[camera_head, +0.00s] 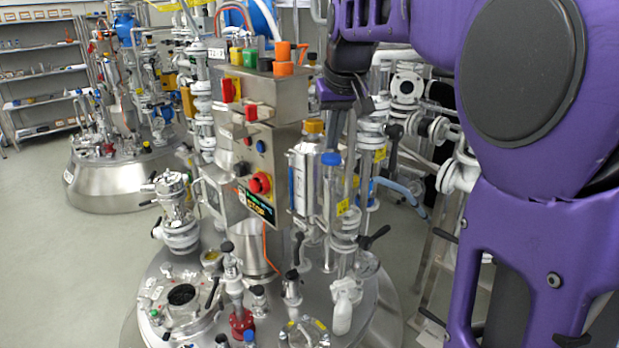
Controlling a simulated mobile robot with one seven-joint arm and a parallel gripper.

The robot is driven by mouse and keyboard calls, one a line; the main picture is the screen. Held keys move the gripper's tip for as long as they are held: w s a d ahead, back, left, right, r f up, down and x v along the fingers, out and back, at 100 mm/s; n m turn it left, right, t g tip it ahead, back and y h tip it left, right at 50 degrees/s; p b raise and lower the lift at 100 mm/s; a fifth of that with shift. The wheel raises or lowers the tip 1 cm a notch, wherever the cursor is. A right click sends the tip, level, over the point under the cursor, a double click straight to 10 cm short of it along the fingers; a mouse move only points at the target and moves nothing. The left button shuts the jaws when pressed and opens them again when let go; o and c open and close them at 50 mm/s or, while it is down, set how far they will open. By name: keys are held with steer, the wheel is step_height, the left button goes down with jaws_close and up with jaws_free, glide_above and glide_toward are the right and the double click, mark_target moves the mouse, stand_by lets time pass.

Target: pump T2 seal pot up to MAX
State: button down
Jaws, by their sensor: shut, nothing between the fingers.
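The T2 reactor (375,318), with a T2 tag (215,53) on its upper pipework, stands in the middle foreground. What looks like its seal pot (303,190) is an upright metal cylinder with a yellow-orange cap (314,127) and a narrow blue-edged strip on its side. A clear cylinder with a blue cap (331,159) stands just to its right. The level and any MAX mark are too small to read. My gripper (362,106) is shut and empty, pointing down above and right of the two caps. Its fingertips are partly lost against the pipework behind.
A control box (270,115) with red knobs and a lit display (256,207) stands left of the pot. Pipes and valves (403,90) crowd the right side. Another reactor (115,180) and shelves (40,75) stand back left. The floor (60,270) at left is clear.

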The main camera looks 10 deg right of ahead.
steer(key=shift+r, duration=2.55)
